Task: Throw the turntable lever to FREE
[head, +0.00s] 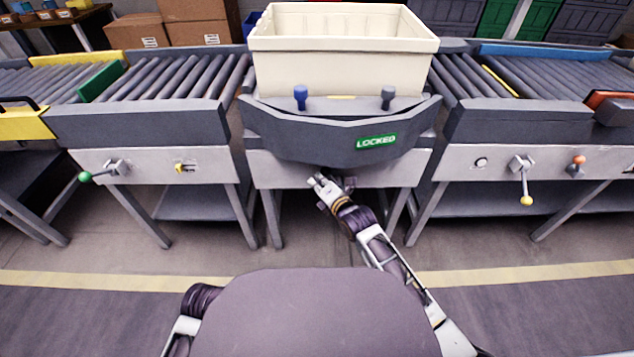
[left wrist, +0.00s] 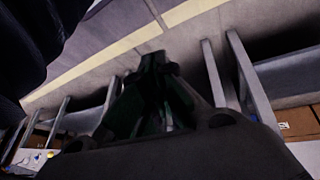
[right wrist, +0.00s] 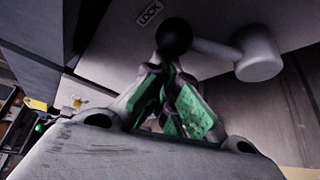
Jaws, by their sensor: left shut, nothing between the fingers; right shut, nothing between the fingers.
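The turntable (head: 330,142) stands in the middle of the head view, with a green LOCKED sign (head: 376,142) on its curved front. In the right wrist view its lever shows as a black ball knob (right wrist: 174,36) on a grey rod from a round grey hub (right wrist: 258,55), beside a LOCK label (right wrist: 149,13). My right gripper (head: 320,184) is shut, below the turntable's front. In its wrist view the fingertips (right wrist: 172,66) are right at the knob; I cannot tell whether they touch it. My left gripper (left wrist: 153,62) is shut and empty, pointing toward the floor and table legs.
A cream bin (head: 343,70) sits on the turntable, behind a blue knob (head: 300,97) and a grey knob (head: 388,97). Roller conveyors flank it. The left one has a green-knobbed lever (head: 86,176); the right one has a yellow-knobbed lever (head: 526,200). The floor in front is clear.

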